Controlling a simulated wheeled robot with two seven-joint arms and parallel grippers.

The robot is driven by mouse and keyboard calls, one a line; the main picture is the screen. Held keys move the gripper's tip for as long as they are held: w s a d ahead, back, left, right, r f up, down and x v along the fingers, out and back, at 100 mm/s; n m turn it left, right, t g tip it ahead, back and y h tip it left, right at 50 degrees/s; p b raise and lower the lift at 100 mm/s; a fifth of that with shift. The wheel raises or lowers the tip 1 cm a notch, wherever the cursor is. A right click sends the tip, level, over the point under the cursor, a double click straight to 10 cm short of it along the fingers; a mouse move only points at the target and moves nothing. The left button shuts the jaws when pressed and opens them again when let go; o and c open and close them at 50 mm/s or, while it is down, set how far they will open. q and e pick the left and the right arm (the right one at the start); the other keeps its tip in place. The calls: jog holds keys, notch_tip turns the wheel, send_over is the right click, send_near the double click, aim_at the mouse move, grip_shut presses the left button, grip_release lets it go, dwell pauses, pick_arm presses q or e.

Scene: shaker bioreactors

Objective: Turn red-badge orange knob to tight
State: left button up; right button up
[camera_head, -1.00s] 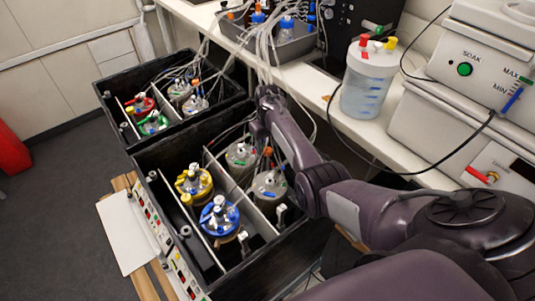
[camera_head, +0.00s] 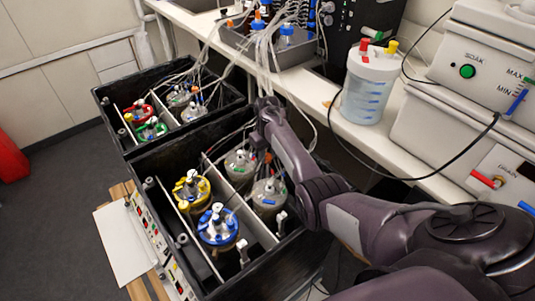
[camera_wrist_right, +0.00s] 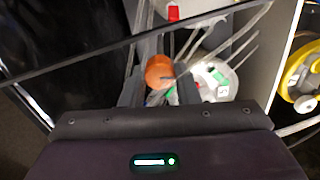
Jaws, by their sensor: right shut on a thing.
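In the right wrist view an orange knob (camera_wrist_right: 159,71) sits between the two fingers of my right gripper (camera_wrist_right: 160,82), which is shut on it. A small red badge (camera_wrist_right: 173,13) shows just beyond it, near a white strip. The knob's lower part and the finger contact are partly hidden. In the head view my right gripper (camera_head: 266,112) reaches down at the back wall of the nearer black shaker box (camera_head: 160,158); its fingertips and the held knob are hidden there. My left gripper is in neither view.
Tubes run close around my right gripper. Vessels with a yellow ring (camera_head: 192,188), a blue ring (camera_head: 218,226) and grey lids (camera_head: 268,192) stand in the nearer box. A farther box (camera_head: 103,93) holds more vessels. A jug (camera_head: 369,85) stands on the bench.

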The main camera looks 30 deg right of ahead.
jog(key=shift+m+p, duration=0.5)
jog(key=shift+m, duration=0.6)
jog(key=m+p, duration=0.1)
jog(key=m, duration=0.1)
jog(key=shift+m, duration=0.3)
jog(key=m, duration=0.2)
jog(key=shift+m, duration=0.3)
jog(key=m, duration=0.3)
jog(key=shift+m, duration=0.4)
jog(key=m, duration=0.5)
jog(key=shift+f, duration=0.1)
jog(key=m+b, duration=0.1)
jog(key=m, duration=0.5)
jog(key=shift+b, duration=0.4)
jog(key=shift+m, duration=0.5)
